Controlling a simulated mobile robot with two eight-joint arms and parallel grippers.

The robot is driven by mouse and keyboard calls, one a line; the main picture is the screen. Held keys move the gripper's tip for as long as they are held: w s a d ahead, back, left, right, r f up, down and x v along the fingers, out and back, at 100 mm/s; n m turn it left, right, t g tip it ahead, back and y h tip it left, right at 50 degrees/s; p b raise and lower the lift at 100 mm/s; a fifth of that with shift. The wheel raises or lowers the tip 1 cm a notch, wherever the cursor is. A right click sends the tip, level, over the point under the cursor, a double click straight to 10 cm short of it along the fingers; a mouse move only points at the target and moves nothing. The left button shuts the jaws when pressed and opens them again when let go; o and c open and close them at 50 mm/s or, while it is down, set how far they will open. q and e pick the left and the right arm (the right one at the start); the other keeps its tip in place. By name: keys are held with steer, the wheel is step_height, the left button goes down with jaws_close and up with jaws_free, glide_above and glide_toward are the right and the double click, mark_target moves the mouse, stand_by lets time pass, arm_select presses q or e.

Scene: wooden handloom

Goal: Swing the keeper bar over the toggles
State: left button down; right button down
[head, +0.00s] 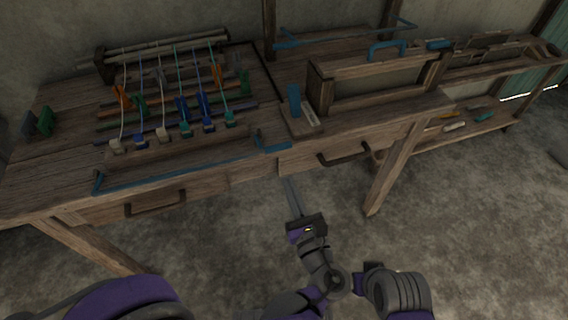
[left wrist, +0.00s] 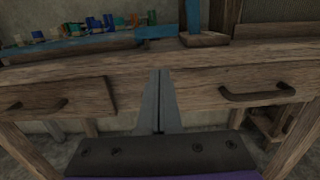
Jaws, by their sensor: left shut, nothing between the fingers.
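A thin blue bar (head: 180,172), likely the keeper bar, runs along the front of the loom bench, with a bent left end and a blue end piece (head: 272,143) at its right. The blue end piece shows in the left wrist view (left wrist: 157,32). Behind the bar stands a row of small white, blue and green toggles (head: 163,134) at the ends of cords. My left gripper (head: 291,184) is shut and empty, in front of and below the bench's front edge, apart from the bar. Its fingers show in the left wrist view (left wrist: 160,105). My right gripper is not visible.
Two drawer handles (head: 155,203) (head: 343,155) stick out of the bench front. A blue upright block (head: 294,100) and a wooden frame with a blue handle (head: 386,49) stand right of the bar. A second blue bar (head: 345,36) lies behind. The floor in front is clear.

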arm_select(q)
steer(key=w+r, duration=0.1)
steer(key=w+a+r, duration=0.1)
steer(key=w, duration=0.1)
steer(key=w+r, duration=0.1)
steer(key=shift+w+a+r, duration=0.1)
steer(key=shift+w+a, duration=0.15)
steer(key=shift+w, duration=0.1)
